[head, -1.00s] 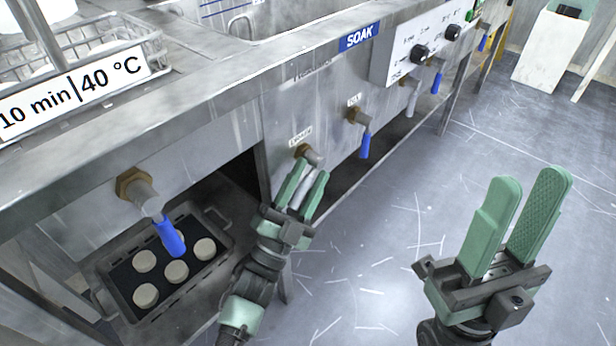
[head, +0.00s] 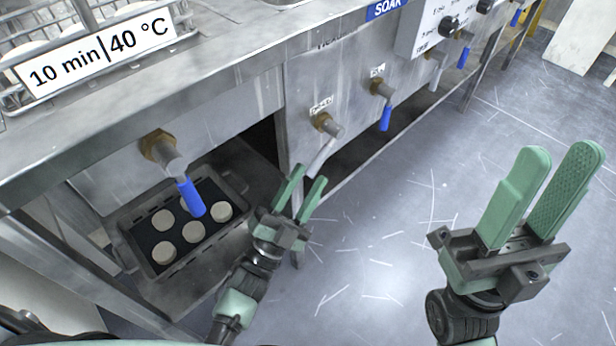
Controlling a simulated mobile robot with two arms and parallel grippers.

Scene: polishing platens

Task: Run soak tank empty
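The soak tank (head: 345,60) is the steel front under the blue SOAK sign (head: 385,8) in the head view. A brass valve (head: 322,122) with a plain grey lever (head: 322,158) sticks out low on it, under a small label too blurred to read. The lever slants down. My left gripper (head: 311,175) is just below this valve, fingers apart, with the lever's lower end at the gap between the fingertips. I cannot tell whether they touch. My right gripper (head: 556,165) is open and empty over the floor at the right.
A second valve with a blue handle (head: 385,118) is further right, with more beyond it under the control panel (head: 430,30). At left, another blue-handled valve (head: 190,197) hangs over a dark tray (head: 150,262) of round pucks. The floor (head: 400,230) at right is clear.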

